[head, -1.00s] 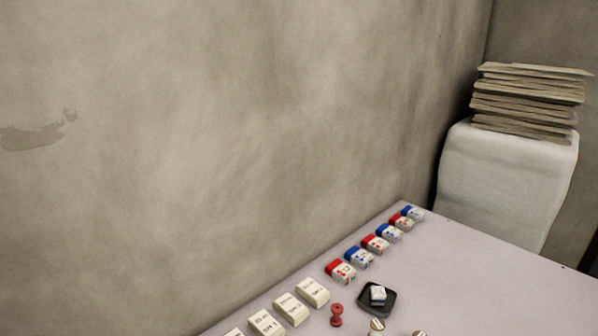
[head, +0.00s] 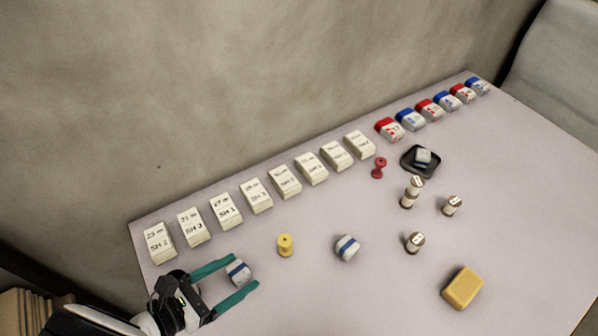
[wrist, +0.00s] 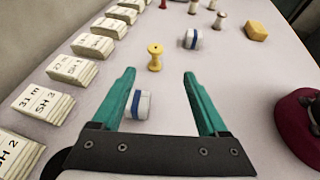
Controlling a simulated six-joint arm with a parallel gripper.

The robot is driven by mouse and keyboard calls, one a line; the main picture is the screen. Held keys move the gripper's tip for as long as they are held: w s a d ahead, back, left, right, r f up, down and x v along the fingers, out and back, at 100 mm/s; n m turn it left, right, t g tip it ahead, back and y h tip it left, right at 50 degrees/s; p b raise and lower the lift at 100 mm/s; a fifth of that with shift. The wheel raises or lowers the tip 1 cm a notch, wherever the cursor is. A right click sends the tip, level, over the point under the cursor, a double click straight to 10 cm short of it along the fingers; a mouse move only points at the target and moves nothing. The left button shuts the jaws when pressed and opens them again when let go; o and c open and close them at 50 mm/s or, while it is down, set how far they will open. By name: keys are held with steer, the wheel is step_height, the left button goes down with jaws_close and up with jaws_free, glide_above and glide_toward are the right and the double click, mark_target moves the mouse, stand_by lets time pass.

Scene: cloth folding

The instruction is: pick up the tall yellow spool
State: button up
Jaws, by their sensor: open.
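The yellow spool (head: 285,245) stands upright on the table, right of my gripper in the head view. In the wrist view the yellow spool (wrist: 155,57) is ahead of the fingertips, between their lines and apart from them. My gripper (head: 246,271) is open, with green fingers; it also shows in the wrist view (wrist: 158,78). A white block with a blue band (head: 238,272) appears between the fingers in both views, nearer the left finger in the wrist view (wrist: 139,104). I cannot tell whether it touches that finger.
A row of labelled cream blocks (head: 256,196) lines the wall side. A second blue-banded block (head: 347,248), several white-and-brown spools (head: 414,242), a red spool (head: 379,168), a black tray (head: 409,168) and a yellow block (head: 462,287) lie farther right. A dark red object (wrist: 300,120) is at the wrist view's right.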

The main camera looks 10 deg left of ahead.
mark_target(283, 242)
steer(key=x, duration=1.5)
steer(key=shift+w+a, duration=0.3)
steer(key=shift+w, duration=0.1)
jaws_close()
